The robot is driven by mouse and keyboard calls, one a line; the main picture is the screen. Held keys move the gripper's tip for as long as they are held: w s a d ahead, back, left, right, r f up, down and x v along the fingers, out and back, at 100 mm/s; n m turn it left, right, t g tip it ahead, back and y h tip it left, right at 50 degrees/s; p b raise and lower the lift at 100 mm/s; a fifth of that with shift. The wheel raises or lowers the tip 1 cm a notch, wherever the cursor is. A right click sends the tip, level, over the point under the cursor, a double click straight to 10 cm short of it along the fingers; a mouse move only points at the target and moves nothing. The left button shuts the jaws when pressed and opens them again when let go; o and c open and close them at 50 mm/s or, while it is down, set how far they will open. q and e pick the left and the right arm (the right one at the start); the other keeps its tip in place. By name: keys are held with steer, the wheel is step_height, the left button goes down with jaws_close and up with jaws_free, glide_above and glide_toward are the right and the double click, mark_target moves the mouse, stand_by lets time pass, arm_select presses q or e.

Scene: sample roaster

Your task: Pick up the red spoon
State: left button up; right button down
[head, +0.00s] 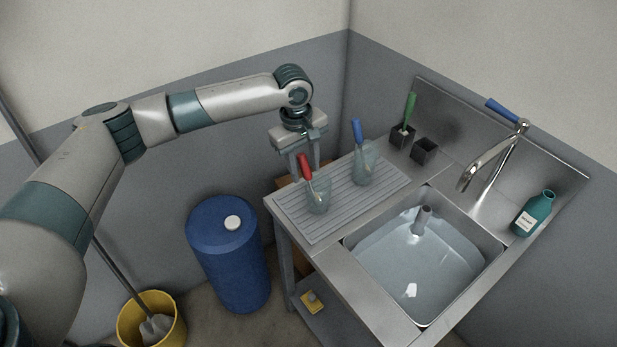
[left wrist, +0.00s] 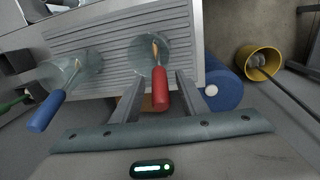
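The red spoon (head: 305,167) stands tilted in a clear glass (head: 318,196) on the ribbed drainboard, its red handle pointing up. In the left wrist view the red handle (left wrist: 160,90) shows between the two fingers, with its lower part inside the glass (left wrist: 150,55). My left gripper (head: 305,166) hangs from above at the handle, fingers pointing down. Its fingers (left wrist: 157,84) are apart, with visible gaps on both sides of the handle. I cannot tell exactly how deep the handle lies between them. My right gripper is not in view.
A blue-handled utensil (head: 357,131) stands in a second glass (head: 366,165) to the right. A green-handled brush (head: 409,108) stands in a dark holder behind. The water-filled sink (head: 400,262), tap (head: 480,165) and teal bottle (head: 533,214) are further right. A blue barrel (head: 232,255) stands left of the counter.

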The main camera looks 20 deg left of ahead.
arm_select(q)
steer(key=shift+c, duration=0.4)
jaws_close()
steer(key=shift+r, duration=0.1)
step_height(320, 180, up, 8)
steer(key=b, duration=0.3)
steer(key=shift+r, duration=0.95)
